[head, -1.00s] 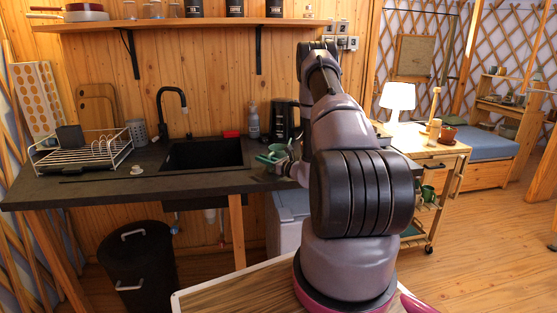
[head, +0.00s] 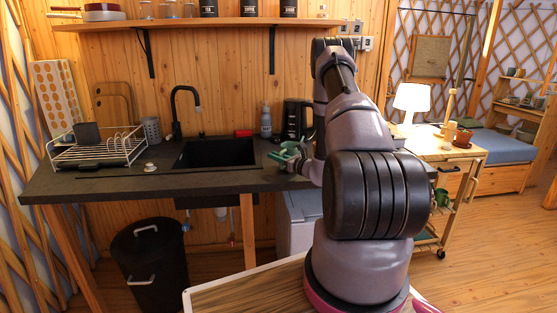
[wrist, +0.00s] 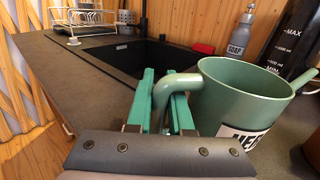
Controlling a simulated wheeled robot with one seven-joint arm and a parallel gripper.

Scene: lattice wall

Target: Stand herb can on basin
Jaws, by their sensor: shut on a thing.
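The herb can is a green can (head: 287,151) with a spout and a white label partly reading "HE". It is at the right end of the dark counter, and the wrist view shows it close up (wrist: 235,95). My gripper (wrist: 163,92) is shut on its curved handle, with green fingers on either side. In the head view my gripper (head: 302,161) is partly hidden by my arm. The can looks upright; I cannot tell whether its base touches the counter. The black basin (head: 215,153) is sunk in the counter, left of the can, and looks empty (wrist: 165,58).
A soap bottle (head: 266,122) and a black kettle (head: 295,118) stand behind the can. A dish rack (head: 97,150) is at the left. The counter's front strip (head: 150,184) is clear.

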